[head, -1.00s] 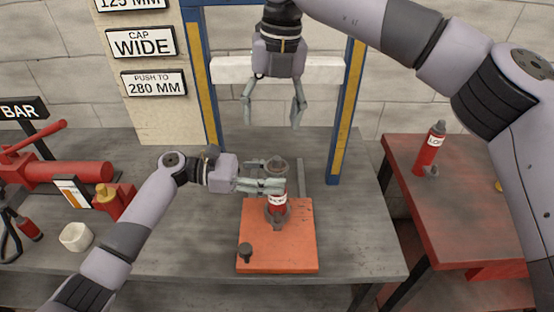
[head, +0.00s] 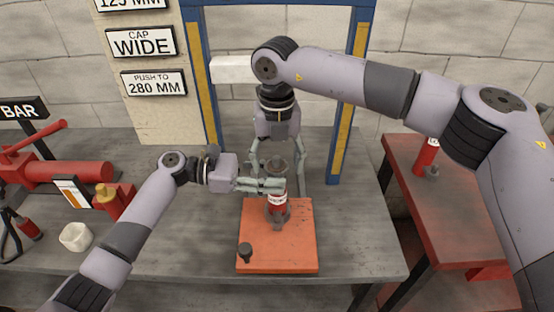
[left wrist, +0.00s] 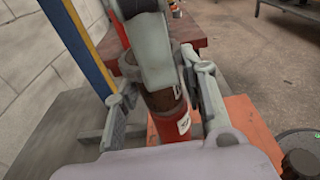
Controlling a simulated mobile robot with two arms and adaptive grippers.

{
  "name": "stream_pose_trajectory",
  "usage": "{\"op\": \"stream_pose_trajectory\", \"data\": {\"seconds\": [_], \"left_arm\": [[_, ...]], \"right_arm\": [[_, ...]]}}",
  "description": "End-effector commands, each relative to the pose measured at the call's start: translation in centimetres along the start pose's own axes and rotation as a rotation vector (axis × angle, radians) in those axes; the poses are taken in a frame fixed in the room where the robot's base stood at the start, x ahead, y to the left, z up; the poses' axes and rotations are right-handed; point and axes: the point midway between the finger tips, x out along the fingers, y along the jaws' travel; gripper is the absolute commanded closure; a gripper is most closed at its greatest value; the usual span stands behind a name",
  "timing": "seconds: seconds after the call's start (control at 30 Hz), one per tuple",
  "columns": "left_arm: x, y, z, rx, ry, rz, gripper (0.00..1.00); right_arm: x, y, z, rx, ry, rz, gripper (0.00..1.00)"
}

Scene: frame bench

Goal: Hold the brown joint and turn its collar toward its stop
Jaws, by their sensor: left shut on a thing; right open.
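A red cylinder with a white label (head: 277,201) stands upright in a grey holder on the orange plate (head: 260,255). The brown joint (left wrist: 162,100) shows as a brown band above the red body in the left wrist view. My left gripper (head: 272,185) comes in from the left and is shut on the joint below its top. The grey-brown collar (head: 277,164) sits on top. My right gripper (head: 277,170) points down from above, open, with one finger on each side of the collar. Whether the fingers touch it I cannot tell.
A blue and yellow frame (head: 350,100) rises behind the joint. A dark knob (head: 245,251) stands on the plate's front left. A red jack (head: 70,172) and a white cup (head: 76,237) are at the left. A red table (head: 470,215) stands at the right.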

Motion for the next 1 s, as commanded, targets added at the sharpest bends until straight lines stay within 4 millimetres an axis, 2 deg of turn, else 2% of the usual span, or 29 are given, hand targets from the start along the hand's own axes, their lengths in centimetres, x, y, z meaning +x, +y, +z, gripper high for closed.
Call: {"op": "stream_pose_trajectory", "data": {"seconds": [0.27,0.9,1.0], "left_arm": [[-0.03,0.04,-0.02,0.0,0.0,0.002,0.78],[-0.05,0.04,-0.02,0.0,0.0,0.002,0.78],[-0.05,0.05,-0.02,-0.001,0.001,0.002,0.78]], "right_arm": [[0.08,-0.01,0.01,0.0,-0.001,0.0,0.38],[0.04,-0.03,0.02,0.001,-0.001,-0.001,0.8],[0.04,-0.04,0.02,0.0,-0.001,-0.001,0.84]]}}
